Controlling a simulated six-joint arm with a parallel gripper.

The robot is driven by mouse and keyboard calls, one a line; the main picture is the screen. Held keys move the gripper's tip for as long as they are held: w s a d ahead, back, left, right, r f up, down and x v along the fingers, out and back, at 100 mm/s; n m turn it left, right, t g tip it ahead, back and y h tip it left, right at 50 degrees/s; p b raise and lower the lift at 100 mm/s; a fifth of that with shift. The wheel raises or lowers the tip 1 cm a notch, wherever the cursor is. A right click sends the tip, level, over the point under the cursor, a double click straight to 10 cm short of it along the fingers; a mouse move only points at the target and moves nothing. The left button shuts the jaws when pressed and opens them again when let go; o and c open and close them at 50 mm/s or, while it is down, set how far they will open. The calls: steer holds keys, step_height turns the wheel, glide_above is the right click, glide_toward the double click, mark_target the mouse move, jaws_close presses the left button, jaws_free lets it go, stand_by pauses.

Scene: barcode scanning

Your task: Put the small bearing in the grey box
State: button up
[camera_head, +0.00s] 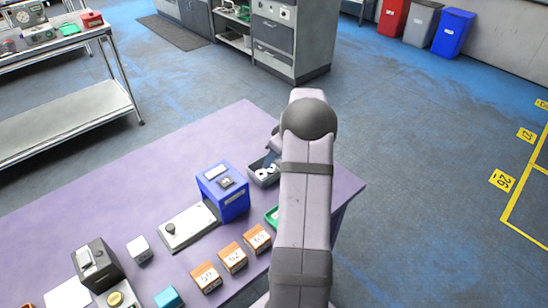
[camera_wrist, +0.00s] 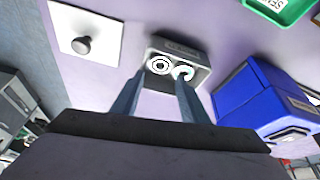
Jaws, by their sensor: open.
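The grey box (camera_head: 256,181) stands on the purple table beside my arm, partly covered by it. In the wrist view the grey box (camera_wrist: 205,57) lies just beyond my fingertips. Two pale ring-shaped bearings show in it, a left one (camera_wrist: 159,65) and a right one (camera_wrist: 184,72). They look close in size, so I cannot tell which is the small bearing. My gripper (camera_wrist: 160,78) is open, with its fingers apart near the rings and nothing clearly held. The right finger partly overlaps the right ring. In the head view my gripper is mostly hidden by my arm.
A blue box (camera_head: 234,205) stands close to the left of the grey box. A white plate with a dark knob (camera_head: 188,227), orange-brown numbered boxes (camera_head: 232,257) and a green tray (camera_head: 271,215) are nearby. The table's far left part is clear.

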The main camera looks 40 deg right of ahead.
steer(key=shift+s+d+f, duration=0.15)
steer(key=shift+d, duration=0.05)
steer(key=shift+d+r+p, duration=0.2)
steer(key=shift+r+p, duration=0.4)
steer(key=shift+p, duration=0.25)
steer(key=b+v, duration=0.2)
steer(key=v, duration=0.9)
steer(key=shift+r+b, duration=0.3)
steer(key=shift+r, duration=0.2)
steer(key=shift+a, duration=0.1)
